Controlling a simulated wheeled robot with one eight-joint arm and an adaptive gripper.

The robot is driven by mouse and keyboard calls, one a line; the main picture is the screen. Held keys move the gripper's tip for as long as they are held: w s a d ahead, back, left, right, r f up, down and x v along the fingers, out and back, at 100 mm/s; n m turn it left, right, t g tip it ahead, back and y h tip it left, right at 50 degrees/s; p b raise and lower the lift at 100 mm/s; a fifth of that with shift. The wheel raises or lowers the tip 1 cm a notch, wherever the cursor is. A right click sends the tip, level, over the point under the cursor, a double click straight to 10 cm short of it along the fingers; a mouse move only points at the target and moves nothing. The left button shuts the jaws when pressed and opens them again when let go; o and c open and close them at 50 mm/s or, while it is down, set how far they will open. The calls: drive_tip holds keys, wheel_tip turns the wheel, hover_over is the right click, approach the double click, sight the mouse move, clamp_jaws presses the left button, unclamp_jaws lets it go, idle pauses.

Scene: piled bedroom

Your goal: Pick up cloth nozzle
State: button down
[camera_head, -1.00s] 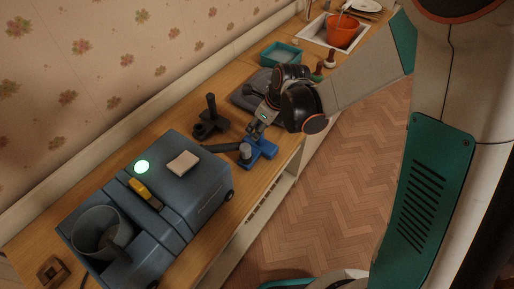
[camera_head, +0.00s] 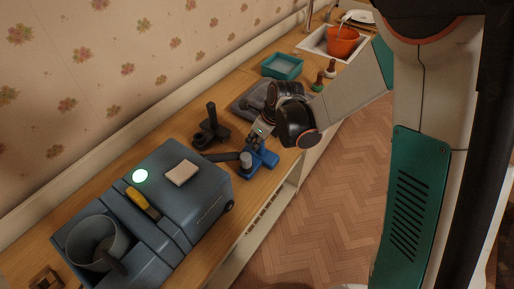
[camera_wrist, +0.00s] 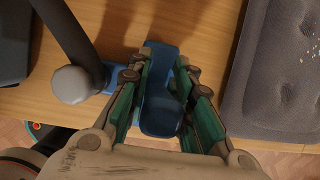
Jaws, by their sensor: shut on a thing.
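The cloth nozzle, a blue piece (camera_head: 266,160), is on the wooden counter near its front edge, beside a dark tube with a grey round end (camera_head: 246,159). My gripper (camera_head: 260,137) reaches down to it from above. In the wrist view, my gripper (camera_wrist: 163,65) has its green-padded fingers on both sides of the blue nozzle (camera_wrist: 160,104) and is shut on it. The tube's grey end (camera_wrist: 72,85) lies just left of the fingers. Whether the nozzle touches the counter is unclear.
A blue-grey machine (camera_head: 205,205) stands left on the counter (camera_head: 262,190). A black upright tool (camera_head: 211,130) is behind the nozzle. A dark grey cushion-like pad (camera_wrist: 280,75) lies close to the right finger. A teal tray (camera_head: 282,67) and an orange pot (camera_head: 342,42) are farther back.

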drive_tip(key=shift+r, duration=0.15)
wheel_tip(320, 180, up, 20)
drive_tip(key=p, duration=0.6)
drive_tip(key=c, duration=2.3)
unclamp_jaws()
clamp_jaws()
wheel_tip(320, 180, up, 6)
drive_tip(key=p, duration=0.5)
